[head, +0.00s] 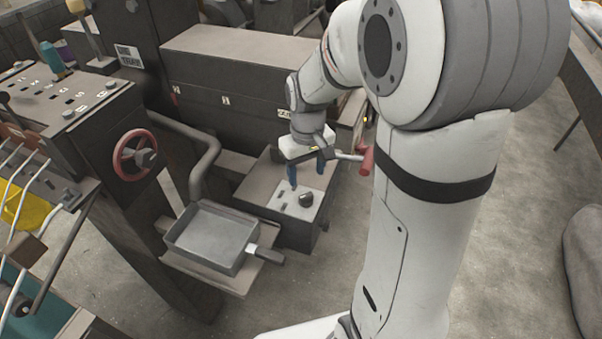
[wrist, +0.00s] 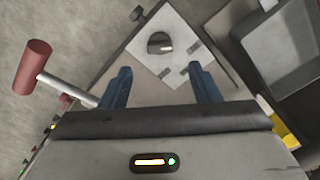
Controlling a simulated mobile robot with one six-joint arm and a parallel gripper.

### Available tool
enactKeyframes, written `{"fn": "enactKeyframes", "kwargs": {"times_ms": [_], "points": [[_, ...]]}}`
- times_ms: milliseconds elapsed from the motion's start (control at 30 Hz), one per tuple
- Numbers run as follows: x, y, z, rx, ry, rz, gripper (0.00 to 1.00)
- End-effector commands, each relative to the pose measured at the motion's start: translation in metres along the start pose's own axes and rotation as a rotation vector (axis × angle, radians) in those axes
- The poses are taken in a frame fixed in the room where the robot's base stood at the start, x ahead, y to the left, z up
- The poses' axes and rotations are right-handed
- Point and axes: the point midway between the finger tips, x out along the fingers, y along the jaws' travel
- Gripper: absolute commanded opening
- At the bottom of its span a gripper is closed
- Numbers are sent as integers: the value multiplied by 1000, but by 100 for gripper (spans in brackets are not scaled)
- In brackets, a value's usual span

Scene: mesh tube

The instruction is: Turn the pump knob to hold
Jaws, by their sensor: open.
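The pump knob (head: 306,199) is a small dark round knob on a light panel (head: 287,212) on top of a low grey box. It also shows in the wrist view (wrist: 160,43), with a pale mark on its face, beyond my fingertips. Two small labels sit on the panel beside it; their words are too small to read. My gripper (head: 307,178) has two blue fingers. It is open and empty, above the panel and apart from the knob. In the wrist view the fingers (wrist: 162,78) stand wide apart with the knob ahead between them.
A red-ended lever (head: 366,160) sticks out close beside my gripper; it shows in the wrist view (wrist: 34,68) too. A red handwheel (head: 135,155) is on the machine at left. Bare floor lies right of the box.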

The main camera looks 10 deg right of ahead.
Motion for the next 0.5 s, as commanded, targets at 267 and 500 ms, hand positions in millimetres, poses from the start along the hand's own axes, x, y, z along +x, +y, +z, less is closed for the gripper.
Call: {"fn": "enactKeyframes", "kwargs": {"times_ms": [267,500], "points": [[40,0,0,-1,-7,-2,56],[70,1,0,0,-4,-1,56]]}}
